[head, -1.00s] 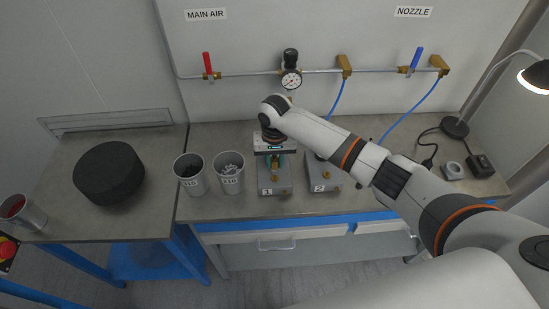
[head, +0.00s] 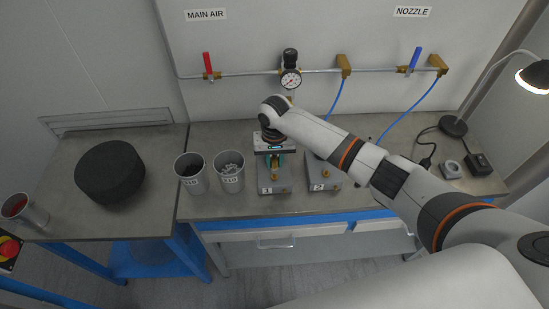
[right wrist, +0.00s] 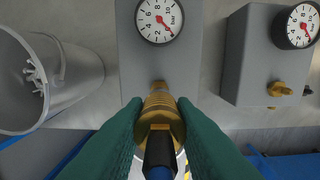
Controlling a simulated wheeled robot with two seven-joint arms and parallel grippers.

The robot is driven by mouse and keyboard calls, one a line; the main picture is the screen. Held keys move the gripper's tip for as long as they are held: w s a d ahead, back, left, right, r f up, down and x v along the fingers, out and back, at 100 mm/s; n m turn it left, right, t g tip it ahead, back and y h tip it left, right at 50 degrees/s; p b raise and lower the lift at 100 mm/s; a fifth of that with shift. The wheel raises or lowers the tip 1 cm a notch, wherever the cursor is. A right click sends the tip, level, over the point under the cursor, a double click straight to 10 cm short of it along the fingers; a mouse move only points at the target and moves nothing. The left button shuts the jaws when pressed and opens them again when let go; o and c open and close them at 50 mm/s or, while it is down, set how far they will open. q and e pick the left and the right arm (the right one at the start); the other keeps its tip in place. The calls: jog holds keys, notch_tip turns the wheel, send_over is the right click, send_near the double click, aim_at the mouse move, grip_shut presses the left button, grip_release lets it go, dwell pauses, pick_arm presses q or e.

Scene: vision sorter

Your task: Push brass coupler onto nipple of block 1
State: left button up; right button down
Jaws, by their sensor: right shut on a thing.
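Block 1 (head: 278,188) is a grey box marked 1 on the bench. It also shows in the right wrist view (right wrist: 133,65) with a pressure gauge (right wrist: 160,20) on it. My right gripper (head: 273,163) is over block 1 in the head view. In the right wrist view its green fingers (right wrist: 160,124) are shut around the brass coupler (right wrist: 159,108), which has a dark hose end behind it. The coupler lines up with the brass nipple (right wrist: 159,84) of block 1 and meets it. I cannot tell how far it is on. My left gripper is out of view.
Block 2 (head: 322,187) stands close to the right, with its own gauge and bare nipple (right wrist: 282,89). A black round object (head: 108,172) lies on the left bench.

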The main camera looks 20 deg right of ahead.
aim_at(274, 167)
jog(key=shift+f, duration=0.4)
dwell(0.6)
jog(key=shift+f+p, duration=0.1)
jog(key=shift+p, duration=0.35)
jog(key=shift+f+b, duration=0.55)
jog(key=shift+f, duration=0.8)
dwell(1.3)
jog(key=c, duration=1.1)
grip_release()
jog(key=shift+r, duration=0.15)
